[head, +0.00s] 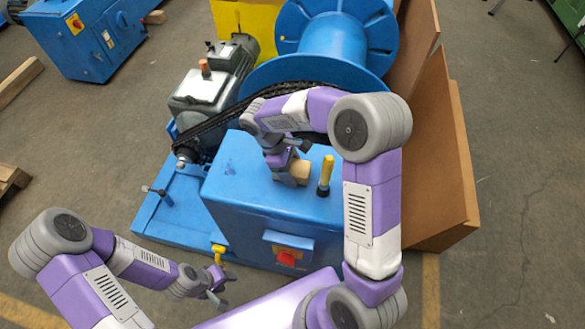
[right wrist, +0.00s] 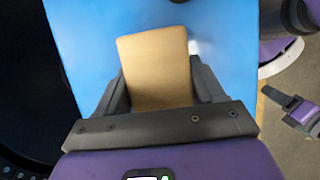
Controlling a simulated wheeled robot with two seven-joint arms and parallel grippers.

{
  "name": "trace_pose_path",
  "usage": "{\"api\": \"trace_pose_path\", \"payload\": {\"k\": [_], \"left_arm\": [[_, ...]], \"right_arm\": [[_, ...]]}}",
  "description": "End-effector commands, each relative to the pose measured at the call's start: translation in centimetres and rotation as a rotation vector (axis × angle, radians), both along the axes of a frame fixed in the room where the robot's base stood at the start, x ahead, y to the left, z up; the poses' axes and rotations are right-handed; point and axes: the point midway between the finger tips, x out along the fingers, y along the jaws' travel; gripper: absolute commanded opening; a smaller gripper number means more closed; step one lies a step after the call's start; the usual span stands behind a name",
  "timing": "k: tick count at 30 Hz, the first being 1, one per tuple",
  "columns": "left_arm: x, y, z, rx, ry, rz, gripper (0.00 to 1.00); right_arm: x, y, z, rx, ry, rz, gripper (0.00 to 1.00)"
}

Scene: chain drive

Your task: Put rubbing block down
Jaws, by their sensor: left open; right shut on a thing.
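The rubbing block (head: 299,171) is a small tan block at the top of the blue cabinet (head: 240,190). My right gripper (head: 284,167) is shut on it. In the right wrist view the block (right wrist: 157,68) sits between the two fingers of my right gripper (right wrist: 160,90), with the blue surface behind it. I cannot tell whether the block touches the cabinet top. My left gripper (head: 218,292) is open and empty, low in front of the blue base, away from the block.
A yellow-handled tool (head: 326,174) stands upright on the cabinet top, just right of the block. A dark chain (head: 215,120), a grey motor (head: 205,90) and a large blue spool (head: 325,45) lie behind. A red switch (head: 287,258) is on the cabinet front. Brown boards (head: 440,150) stand at right.

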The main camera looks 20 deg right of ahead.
Motion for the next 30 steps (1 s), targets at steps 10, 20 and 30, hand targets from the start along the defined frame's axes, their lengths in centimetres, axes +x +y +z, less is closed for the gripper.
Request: {"api": "trace_pose_path", "payload": {"k": [10,20,30], "left_arm": [[0.0,0.0,-0.1,0.000,0.000,0.000,0.43],[0.0,0.0,0.9,0.000,0.000,0.000,0.43],[0.0,0.0,3.2,0.000,0.000,0.000,0.43]], "right_arm": [[-0.1,0.0,-0.2,0.000,0.003,0.000,0.94],[0.5,0.7,2.2,0.000,-0.001,0.003,0.94],[2.2,2.9,8.9,0.000,-0.001,0.001,0.94]]}}
